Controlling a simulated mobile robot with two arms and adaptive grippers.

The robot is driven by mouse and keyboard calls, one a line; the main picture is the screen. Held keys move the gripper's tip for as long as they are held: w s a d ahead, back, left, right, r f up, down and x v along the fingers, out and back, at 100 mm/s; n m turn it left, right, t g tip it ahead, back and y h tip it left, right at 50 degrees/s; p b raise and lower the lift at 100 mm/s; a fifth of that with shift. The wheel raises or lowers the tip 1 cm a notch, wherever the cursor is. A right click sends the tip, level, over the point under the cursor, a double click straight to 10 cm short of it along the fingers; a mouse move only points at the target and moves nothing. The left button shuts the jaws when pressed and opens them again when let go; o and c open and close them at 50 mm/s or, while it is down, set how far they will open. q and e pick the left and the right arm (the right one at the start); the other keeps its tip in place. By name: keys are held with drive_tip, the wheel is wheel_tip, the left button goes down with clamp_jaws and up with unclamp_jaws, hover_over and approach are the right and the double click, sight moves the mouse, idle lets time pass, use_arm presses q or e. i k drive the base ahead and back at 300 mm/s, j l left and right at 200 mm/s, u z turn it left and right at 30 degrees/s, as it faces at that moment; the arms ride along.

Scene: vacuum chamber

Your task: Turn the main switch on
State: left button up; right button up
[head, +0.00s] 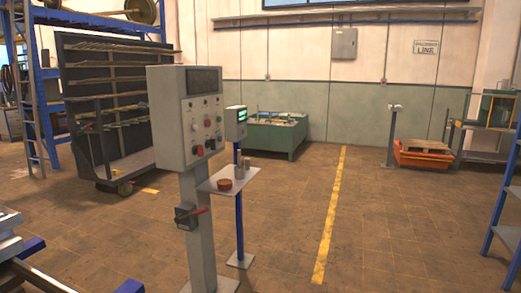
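A grey control cabinet (185,117) stands on a grey post left of the picture's middle. A dark switch box with a red handle (196,212) is mounted low on that post; it looks like the main switch. The red handle lies roughly level and points to the right. The cabinet face carries several small knobs and buttons, some red, and a dark display (203,80) at the top. Any labels are too small to read. Neither of my grippers shows in the head view.
A blue post behind the cabinet carries a small box with a green display (236,122). A small shelf (226,180) holds a brown bowl (224,185) and metal cups. A wheeled rack (110,110) stands behind left, metal parts lower left. Open floor lies right, crossed by a yellow line (330,215).

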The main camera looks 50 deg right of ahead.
sight(199, 149)
drive_tip(key=z, duration=1.2)
drive_tip(key=i+l+u, duration=0.1)
drive_tip(key=i+u, duration=0.15)
drive_tip(key=i, duration=0.25)
